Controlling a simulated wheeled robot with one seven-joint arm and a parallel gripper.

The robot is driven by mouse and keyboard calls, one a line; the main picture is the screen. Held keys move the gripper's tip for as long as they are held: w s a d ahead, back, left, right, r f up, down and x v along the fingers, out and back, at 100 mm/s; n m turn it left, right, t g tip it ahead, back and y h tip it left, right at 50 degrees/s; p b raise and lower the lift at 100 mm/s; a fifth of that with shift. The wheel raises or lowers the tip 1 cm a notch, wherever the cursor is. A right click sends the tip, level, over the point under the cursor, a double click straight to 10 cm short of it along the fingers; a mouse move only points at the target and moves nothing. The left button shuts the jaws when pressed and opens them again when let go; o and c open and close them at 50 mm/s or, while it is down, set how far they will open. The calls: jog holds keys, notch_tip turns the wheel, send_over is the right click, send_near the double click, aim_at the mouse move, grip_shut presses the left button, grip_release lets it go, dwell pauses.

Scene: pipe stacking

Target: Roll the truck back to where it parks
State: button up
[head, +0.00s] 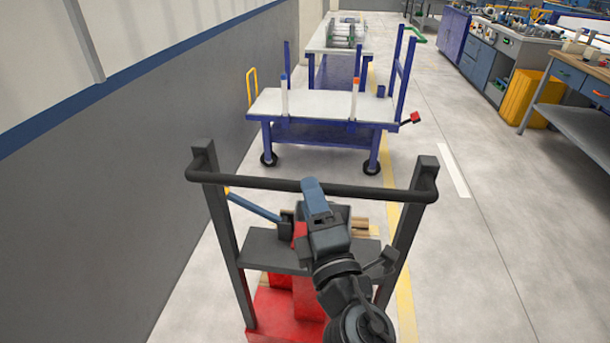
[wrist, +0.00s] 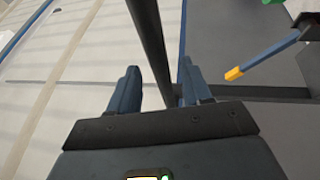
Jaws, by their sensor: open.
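The truck nearest me has a dark frame with two upright posts and a black push bar (head: 250,184) across the top. A dark shelf (head: 268,252) sits below the bar, with red items (head: 270,312) lower down, partly hidden by my arm. My gripper (head: 312,186) is at the middle of the bar. In the wrist view the bar (wrist: 150,35) runs between the two blue fingers of my gripper (wrist: 160,84). The fingers are open, one on each side of the bar, and not closed on it.
A blue cart (head: 325,102) with a pale top stands ahead, with another bench behind it. A grey wall (head: 120,190) runs along the left. A yellow floor line (head: 404,300) passes to the right of the truck. The floor (head: 490,270) at right is clear, with workbenches beyond.

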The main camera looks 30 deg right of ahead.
jog(key=shift+p+x, duration=0.65)
jog(key=shift+x, duration=2.1)
jog(key=shift+c, duration=0.3)
grip_shut()
